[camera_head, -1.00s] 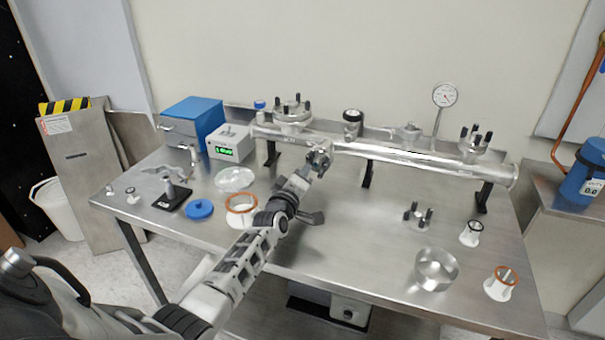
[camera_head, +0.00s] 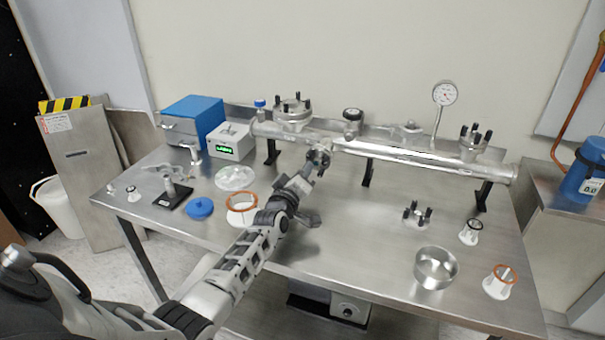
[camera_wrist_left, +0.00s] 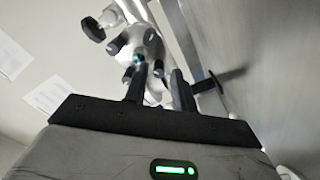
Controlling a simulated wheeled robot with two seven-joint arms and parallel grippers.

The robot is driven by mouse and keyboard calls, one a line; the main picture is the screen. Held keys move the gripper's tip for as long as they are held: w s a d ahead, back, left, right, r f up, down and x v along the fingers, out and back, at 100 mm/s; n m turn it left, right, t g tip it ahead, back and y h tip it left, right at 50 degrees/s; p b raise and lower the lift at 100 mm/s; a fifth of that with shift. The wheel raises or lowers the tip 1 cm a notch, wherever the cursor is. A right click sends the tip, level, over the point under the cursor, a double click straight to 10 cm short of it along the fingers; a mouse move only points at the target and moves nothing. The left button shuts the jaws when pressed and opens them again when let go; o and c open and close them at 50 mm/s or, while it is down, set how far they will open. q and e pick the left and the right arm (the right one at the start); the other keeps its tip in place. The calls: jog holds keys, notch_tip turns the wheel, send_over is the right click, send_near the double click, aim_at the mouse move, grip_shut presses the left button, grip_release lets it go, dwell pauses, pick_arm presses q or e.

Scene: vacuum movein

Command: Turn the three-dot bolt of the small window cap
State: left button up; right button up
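The small window cap (camera_head: 318,158) is a round metal flange on the short branch at the front of the horizontal tube. It also shows in the left wrist view (camera_wrist_left: 140,42), with several dark bolt heads around its rim. One bolt (camera_wrist_left: 137,58) has a blue-tinted face. I cannot make out dots on any bolt. My left gripper (camera_head: 309,170) reaches up to the cap from below and in front. In the left wrist view its two dark fingers (camera_wrist_left: 158,70) are apart, with a dark bolt head and pale metal seen between the tips. Contact cannot be told. My right gripper is out of view.
The long tube (camera_head: 420,157) crosses the table's back on dark supports. A gauge (camera_head: 444,95) stands behind it. A blue lid (camera_head: 200,208) and an orange-ringed part (camera_head: 242,205) lie left of my arm.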

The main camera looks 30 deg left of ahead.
pick_arm(q)
jog(key=shift+o, duration=0.3)
jog(key=shift+s, duration=0.1)
jog(key=v, duration=1.5)
jog(key=shift+s, duration=0.45)
